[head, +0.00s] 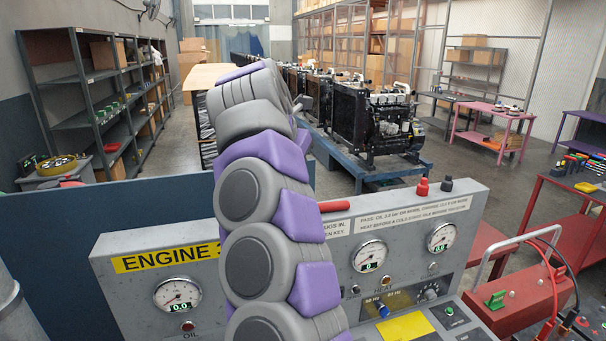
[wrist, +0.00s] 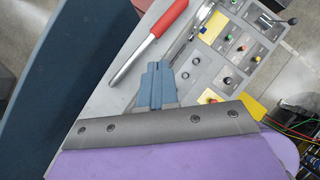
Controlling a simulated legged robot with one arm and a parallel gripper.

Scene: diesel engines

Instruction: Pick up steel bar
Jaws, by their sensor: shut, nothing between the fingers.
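A bar with a red grip and a bare steel shaft (wrist: 132,62) lies at a slant in the wrist view, over the grey top of the engine panel. Its red grip (head: 334,206) shows in the head view at the panel's top edge, right of my arm; the shaft is hidden there. My gripper (wrist: 158,66) has its blue-grey fingers together and empty. In the wrist view the fingertips are just below and right of the bar, apart from it in the picture; the height gap cannot be told. In the head view my arm hides most of the gripper.
The grey panel (head: 125,286) carries gauges, knobs and an "ENGINE" label. A red box (head: 525,294) with a handle and cables stands at right. A blue engine stand (head: 345,164) is behind. Shelves (head: 95,95) line the left wall. Open floor lies between.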

